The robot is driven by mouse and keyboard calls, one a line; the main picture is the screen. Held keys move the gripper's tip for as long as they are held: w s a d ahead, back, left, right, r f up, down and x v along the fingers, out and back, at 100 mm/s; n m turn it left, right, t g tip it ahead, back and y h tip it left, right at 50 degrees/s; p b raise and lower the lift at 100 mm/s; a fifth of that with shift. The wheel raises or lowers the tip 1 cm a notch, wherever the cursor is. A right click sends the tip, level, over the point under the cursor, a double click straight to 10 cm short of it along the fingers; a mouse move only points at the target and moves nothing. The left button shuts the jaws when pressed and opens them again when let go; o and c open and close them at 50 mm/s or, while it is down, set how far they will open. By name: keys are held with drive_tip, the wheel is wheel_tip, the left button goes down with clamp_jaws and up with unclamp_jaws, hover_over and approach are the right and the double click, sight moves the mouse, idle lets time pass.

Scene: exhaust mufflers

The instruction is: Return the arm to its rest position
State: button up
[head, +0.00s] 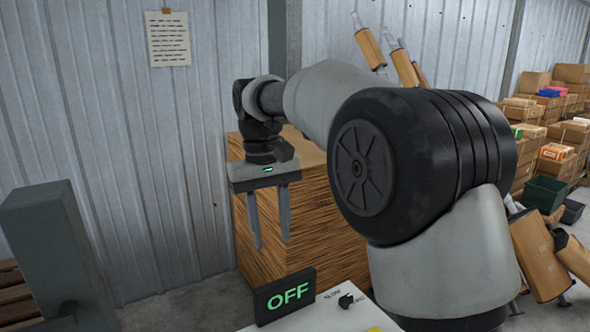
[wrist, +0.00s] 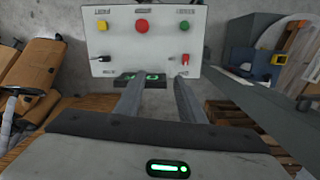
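My gripper (head: 270,243) hangs in the head view with its two long grey fingers pointing down and a clear gap between them. It is open and holds nothing. It is in front of a large wooden crate (head: 322,226). My arm reaches across the middle and right of the head view and hides part of the crate and the background. In the wrist view the fingers of my gripper (wrist: 162,78) point toward a white control panel (wrist: 120,40), and they look apart from it.
The control panel has red, green and yellow buttons and a sign (head: 284,295) reading OFF in green. A grey machine post (head: 45,250) stands at left. Stacked cardboard boxes (head: 545,105) and tan muffler parts (head: 540,255) are at right. A corrugated wall is behind.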

drive_tip(key=s+d+r+m+t, duration=0.3)
drive_tip(key=s+d+r+t, duration=0.1)
drive_tip(key=s+d, duration=0.8)
drive_tip(key=s+d+f+m+t, duration=0.1)
drive_tip(key=s+d+f+t, duration=0.1)
drive_tip(key=s+d+f, duration=0.3)
drive_tip(key=s+d, duration=0.2)
drive_tip(key=s, duration=0.2)
drive_tip(key=shift+s+d+f+m+y+p, duration=0.25)
drive_tip(key=shift+s+d+m+y+p, duration=0.05)
drive_tip(key=shift+s+m+y, duration=0.1)
drive_tip(key=shift+w, duration=0.1)
